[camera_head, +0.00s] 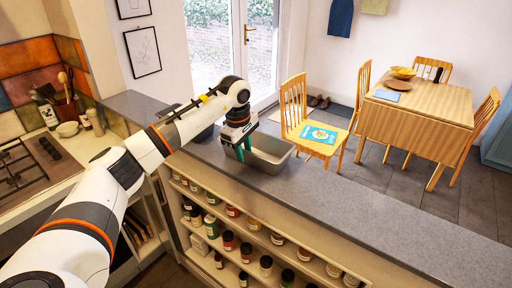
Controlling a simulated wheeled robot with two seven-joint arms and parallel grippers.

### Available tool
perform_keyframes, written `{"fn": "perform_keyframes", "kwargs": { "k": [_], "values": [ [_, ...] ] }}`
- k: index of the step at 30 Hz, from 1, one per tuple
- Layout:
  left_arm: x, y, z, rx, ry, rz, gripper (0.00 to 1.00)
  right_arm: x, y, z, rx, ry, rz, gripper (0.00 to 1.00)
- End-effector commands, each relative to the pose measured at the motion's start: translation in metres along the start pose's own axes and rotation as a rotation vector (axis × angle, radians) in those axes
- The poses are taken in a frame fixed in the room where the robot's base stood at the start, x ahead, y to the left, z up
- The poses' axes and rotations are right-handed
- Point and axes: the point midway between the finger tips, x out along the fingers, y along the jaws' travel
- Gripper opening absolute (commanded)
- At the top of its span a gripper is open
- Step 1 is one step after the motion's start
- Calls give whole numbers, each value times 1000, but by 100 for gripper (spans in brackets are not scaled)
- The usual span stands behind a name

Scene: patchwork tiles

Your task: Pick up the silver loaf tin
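My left arm reaches in from the left, and my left gripper (243,154) points down at the tin's left end. Its green fingers overlap the tin's left wall in the picture, and part of that wall is hidden behind them. I cannot tell whether the fingers touch the tin or how far apart they are. My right gripper does not show.
The grey counter (350,195) is clear to the right of the tin. Open shelves below hold several jars (228,240). A dark rounded object (204,134) is partly hidden behind my arm. A wooden chair (312,130) and table (425,110) stand beyond the counter.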

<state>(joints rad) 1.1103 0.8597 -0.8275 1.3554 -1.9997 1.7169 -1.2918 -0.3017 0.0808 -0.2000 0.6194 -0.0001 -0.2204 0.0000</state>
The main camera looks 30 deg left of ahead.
Motion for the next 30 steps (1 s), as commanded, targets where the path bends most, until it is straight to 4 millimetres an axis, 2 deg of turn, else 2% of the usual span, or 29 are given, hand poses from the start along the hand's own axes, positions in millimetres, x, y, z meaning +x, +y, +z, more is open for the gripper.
{"fn": "perform_keyframes", "kwargs": {
  "k": [3,10,15,26,30],
  "values": [
    [8,0,0,0,0,0,28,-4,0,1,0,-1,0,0],
    [9,0,0,0,0,-1,26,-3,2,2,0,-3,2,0],
    [9,0,0,0,0,-1,0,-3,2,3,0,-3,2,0],
    [8,0,0,0,0,-3,0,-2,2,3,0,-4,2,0],
    [2,-2,0,0,0,-4,0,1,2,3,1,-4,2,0]
  ]
}}
